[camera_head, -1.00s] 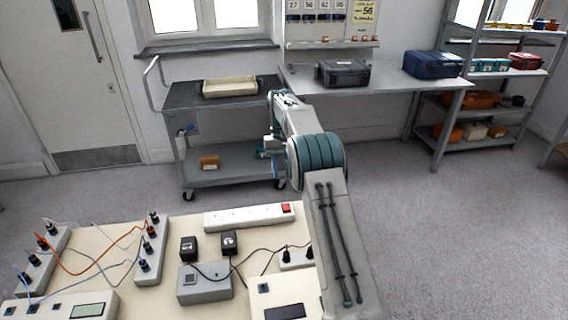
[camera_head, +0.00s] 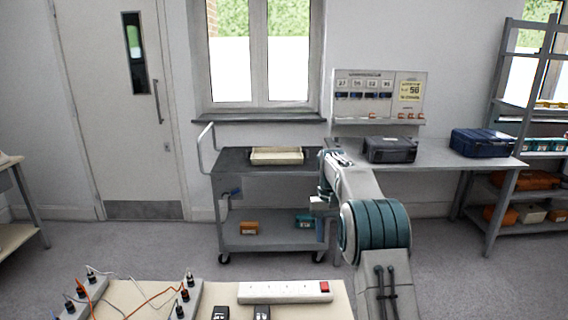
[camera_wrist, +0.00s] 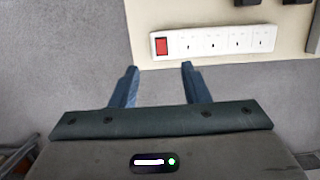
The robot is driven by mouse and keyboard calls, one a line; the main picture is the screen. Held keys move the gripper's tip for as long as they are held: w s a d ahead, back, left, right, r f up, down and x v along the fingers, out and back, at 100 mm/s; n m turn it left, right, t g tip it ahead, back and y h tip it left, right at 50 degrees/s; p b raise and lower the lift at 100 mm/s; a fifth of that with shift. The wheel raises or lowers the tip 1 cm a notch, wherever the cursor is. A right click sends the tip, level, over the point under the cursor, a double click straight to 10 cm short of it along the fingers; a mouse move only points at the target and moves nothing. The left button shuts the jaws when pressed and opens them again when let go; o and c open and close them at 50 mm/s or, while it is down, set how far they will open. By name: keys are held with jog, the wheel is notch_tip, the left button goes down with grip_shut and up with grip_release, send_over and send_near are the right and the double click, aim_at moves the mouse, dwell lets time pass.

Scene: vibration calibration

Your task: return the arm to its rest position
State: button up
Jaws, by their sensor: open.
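My arm reaches forward from the lower right in the head view, its grey and teal links bent at the elbow. My gripper (camera_wrist: 158,72) shows in the wrist view with its two blue fingers apart and nothing between them. Its fingertips are over the grey floor, near the edge of the cream table (camera_wrist: 200,18). A white power strip (camera_wrist: 215,41) with a red switch lies on that table just beyond the fingers, and it also shows in the head view (camera_head: 283,292). In the head view the gripper's fingers are not clearly visible behind the arm.
A grey trolley (camera_head: 268,243) with a cream tray (camera_head: 276,156) stands behind the arm. A workbench (camera_head: 440,156) holds a dark case (camera_head: 390,149) and a blue case (camera_head: 484,143). Shelving (camera_head: 497,205) stands at right. Wired sockets (camera_head: 185,297) sit on the near table. Floor between is clear.

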jog(key=s+r+t, duration=0.1)
jog(key=s+r, duration=0.4)
jog(key=s, duration=0.4)
jog(key=s+r+t, duration=0.2)
jog(key=s+r, duration=0.2)
jog(key=s, duration=0.5)
jog(key=s+f+t, duration=0.1)
jog(key=s+f, duration=0.1)
jog(key=s, duration=0.7)
jog(key=s+f+t, duration=0.1)
jog(key=s+f, duration=0.2)
jog(key=s, duration=0.7)
jog(key=shift+s+f, duration=0.15)
jog(key=shift+s, duration=0.1)
